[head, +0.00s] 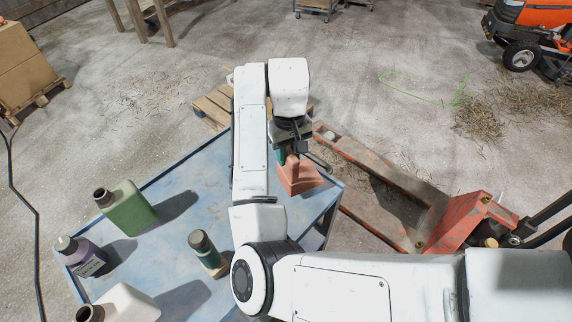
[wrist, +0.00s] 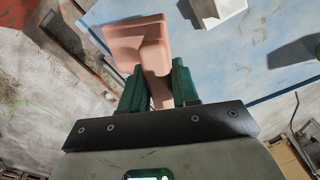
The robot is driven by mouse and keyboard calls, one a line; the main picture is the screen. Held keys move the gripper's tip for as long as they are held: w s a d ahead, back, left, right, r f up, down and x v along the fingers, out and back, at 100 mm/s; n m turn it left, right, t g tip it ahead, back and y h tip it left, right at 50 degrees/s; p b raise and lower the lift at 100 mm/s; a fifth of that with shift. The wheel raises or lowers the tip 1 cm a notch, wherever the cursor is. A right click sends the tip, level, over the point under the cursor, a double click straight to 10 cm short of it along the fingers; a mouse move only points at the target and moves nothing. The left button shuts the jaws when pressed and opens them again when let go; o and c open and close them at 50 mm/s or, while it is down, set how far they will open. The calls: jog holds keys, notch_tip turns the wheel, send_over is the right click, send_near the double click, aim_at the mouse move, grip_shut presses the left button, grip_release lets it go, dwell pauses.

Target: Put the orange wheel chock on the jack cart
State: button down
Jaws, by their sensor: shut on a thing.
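The orange wheel chock (head: 298,178) is a salmon-orange block with a raised narrow part. My gripper (head: 290,152) is shut on that narrow part, with the wide part beyond the fingertips. The wrist view shows the chock (wrist: 138,40) between the green fingers of my gripper (wrist: 158,82). The chock is over or at the far right corner of a blue-topped cart (head: 190,185); I cannot tell whether it touches the top. A red-orange pallet jack (head: 455,220) stands on the floor to the right, its forks running toward the blue cart. I cannot tell which the task calls the jack cart.
A green jug (head: 130,208), a purple bottle (head: 85,258), a white jug (head: 125,303) and a dark green cylinder (head: 204,248) stand on the blue top. A white thing (wrist: 220,10) shows there in the wrist view. A wooden pallet (head: 215,105) lies behind the cart.

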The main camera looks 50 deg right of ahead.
aim_at(286, 173)
jog(key=shift+w+a+f, duration=0.1)
jog(key=shift+a+f, duration=0.15)
jog(key=shift+f, duration=0.1)
jog(key=shift+a+f+b, duration=0.15)
jog(key=shift+f+b, duration=0.15)
jog(key=shift+f, duration=1.35)
jog(key=c, duration=0.8)
grip_release()
jog(key=shift+f, duration=0.1)
jog(key=shift+c, duration=0.2)
